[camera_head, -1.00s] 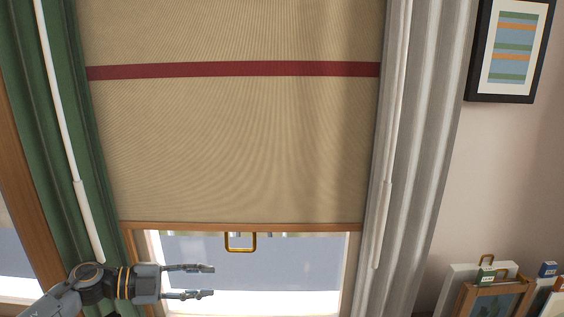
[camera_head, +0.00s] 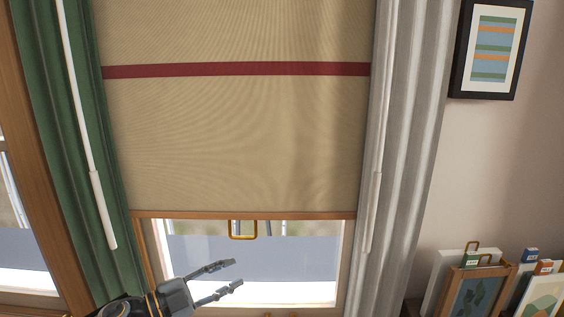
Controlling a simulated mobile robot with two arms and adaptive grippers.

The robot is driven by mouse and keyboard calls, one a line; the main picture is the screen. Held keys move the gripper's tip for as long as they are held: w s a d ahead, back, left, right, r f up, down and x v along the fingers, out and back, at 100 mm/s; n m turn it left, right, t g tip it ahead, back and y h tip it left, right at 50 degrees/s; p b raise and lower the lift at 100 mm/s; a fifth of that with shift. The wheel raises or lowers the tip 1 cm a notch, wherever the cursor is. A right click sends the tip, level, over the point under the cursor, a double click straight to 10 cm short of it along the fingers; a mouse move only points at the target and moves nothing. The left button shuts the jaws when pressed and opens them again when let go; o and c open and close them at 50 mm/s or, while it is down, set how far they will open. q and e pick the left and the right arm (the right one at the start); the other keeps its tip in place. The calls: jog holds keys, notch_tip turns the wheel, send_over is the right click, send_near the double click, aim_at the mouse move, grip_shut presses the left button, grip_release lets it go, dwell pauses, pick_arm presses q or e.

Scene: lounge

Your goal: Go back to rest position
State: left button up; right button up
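My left gripper (camera_head: 229,279) shows at the bottom left of the head view, tilted up to the right. Its two fingers are apart with nothing between them. It is in front of the lower window, below the brass pull handle (camera_head: 243,237) and apart from it. The handle hangs from the wooden bottom bar (camera_head: 290,215) of a beige roller blind (camera_head: 235,140) with a dark red stripe. The blind covers the upper window and leaves a strip of glass uncovered below. My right gripper is not in the view.
A green curtain (camera_head: 60,130) with a white rod hangs at the left, a grey curtain (camera_head: 410,130) with a white rod at the right. A framed striped picture (camera_head: 491,47) hangs on the wall. Several framed pictures (camera_head: 475,290) stand at the lower right. The space before the blind is clear.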

pick_arm(q)
jog(key=s+a+f+n+t+y, duration=0.1)
jog(key=s+a+f+n+y, duration=0.3)
jog(key=s+f+n+y, duration=0.35)
jog(key=s+a+f+n+t+y, duration=0.1)
jog(key=s+a+f+n+y, duration=0.25)
jog(key=f+n+y, duration=0.6)
jog(key=s+f+n+g+h, duration=0.1)
jog(key=s+f+n+g, duration=0.2)
jog(key=s, duration=0.8)
jog(key=s+f+g, duration=0.3)
jog(key=s+g, duration=0.3)
jog(key=s, duration=0.6)
notch_tip(320, 180, down, 26)
jog(key=g, duration=0.1)
jog(key=s+a+f, duration=0.2)
jog(key=s+f, duration=0.6)
jog(key=s+a+f+g, duration=0.1)
jog(key=s+a+f, duration=0.1)
jog(key=s+f, duration=0.6)
jog(key=shift+s+f, duration=0.3)
jog(key=shift+s, duration=0.4)
